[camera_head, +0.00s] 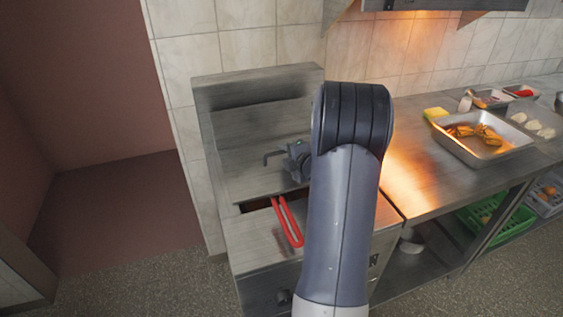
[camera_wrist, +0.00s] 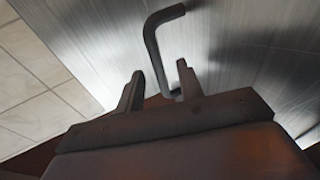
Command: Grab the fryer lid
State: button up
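The fryer lid (camera_head: 240,178) is a brushed metal panel at the back of the fryer in the head view. It also fills the upper right of the wrist view (camera_wrist: 250,60). Its dark, bent bar handle (camera_wrist: 155,45) stands out from the panel and also shows in the head view (camera_head: 272,155). My gripper (camera_wrist: 160,67) is open, with one finger on each side of the lower part of the handle. I see a gap at the left finger; contact at the right finger is unclear. In the head view my arm hides part of the gripper and fryer.
A red basket handle (camera_head: 288,222) sticks out of the fryer opening below the lid. To the right, a steel counter (camera_head: 410,185) holds a metal tray (camera_head: 490,155) of food and a yellow sponge-like block (camera_head: 436,113). The floor at left (camera_head: 125,215) is clear.

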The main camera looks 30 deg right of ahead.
aim_at(283, 152)
jog(key=shift+x, duration=1.6)
grip_shut()
jog(key=shift+r, duration=0.1)
